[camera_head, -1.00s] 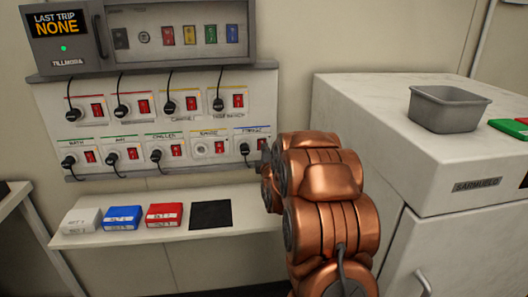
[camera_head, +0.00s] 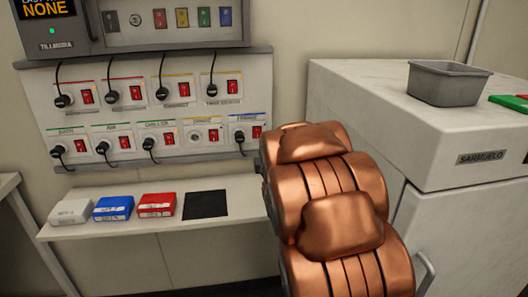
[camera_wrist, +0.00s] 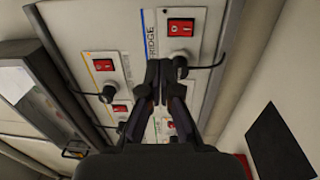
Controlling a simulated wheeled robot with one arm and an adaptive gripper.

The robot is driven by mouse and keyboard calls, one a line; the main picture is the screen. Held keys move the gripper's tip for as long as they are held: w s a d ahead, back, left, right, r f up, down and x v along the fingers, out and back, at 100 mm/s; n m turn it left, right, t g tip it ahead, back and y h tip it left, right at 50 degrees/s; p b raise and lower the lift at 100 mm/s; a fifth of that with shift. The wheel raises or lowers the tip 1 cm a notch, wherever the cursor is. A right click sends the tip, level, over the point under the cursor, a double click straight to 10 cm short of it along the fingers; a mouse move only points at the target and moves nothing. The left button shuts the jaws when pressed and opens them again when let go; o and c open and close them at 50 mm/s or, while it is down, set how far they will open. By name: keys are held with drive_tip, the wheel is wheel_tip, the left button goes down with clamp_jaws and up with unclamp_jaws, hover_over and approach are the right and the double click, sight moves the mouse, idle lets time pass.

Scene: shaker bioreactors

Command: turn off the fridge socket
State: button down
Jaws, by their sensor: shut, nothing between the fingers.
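The fridge socket (camera_head: 247,123) is at the right end of the lower row on the wall panel, under a blue-edged label. Its red switch (camera_head: 257,132) is right of a black plug (camera_head: 239,136) with a cord. In the wrist view the panel is turned sideways, with the fridge switch (camera_wrist: 181,28) above the plug (camera_wrist: 181,61) and the FRIDGE label beside them. My gripper (camera_wrist: 163,66) is shut and empty, its tips over the plug and below the switch. I cannot tell whether it touches them. My copper arm hides the gripper in the head view.
The panel (camera_head: 210,70) carries several other plugged sockets with red switches. Above is a grey box (camera_head: 150,35) with coloured switches. Below, a shelf (camera_head: 110,228) holds white, blue and red boxes and a black mat (camera_head: 205,204). A white cabinet (camera_head: 365,80) stands right.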

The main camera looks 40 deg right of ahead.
drive_tip(key=shift+s+a+b, duration=0.3)
drive_tip(key=shift+s+b, duration=0.35)
drive_tip(key=shift+b, duration=0.65)
drive_tip(key=s+a+f+m+g+y, duration=0.3)
drive_tip(key=s+a+f+m+g, duration=0.2)
drive_tip(key=s+a+f+g, duration=0.4)
drive_tip(key=s+a+f+m+g+y, duration=0.4)
drive_tip(key=s+a+f, duration=0.4)
drive_tip(key=s+a, duration=0.35)
drive_tip(key=s+a+m+g+y, duration=0.1)
drive_tip(key=s+a+m+g, duration=0.2)
drive_tip(key=s, duration=0.7)
drive_tip(key=s+a+m+g, duration=0.1)
drive_tip(key=s+a+g, duration=0.3)
drive_tip(key=s, duration=0.5)
wheel_tip(320, 180, up, 14)
drive_tip(key=t+p, duration=0.1)
drive_tip(key=p, duration=1.1)
drive_tip(key=shift+a, duration=0.15)
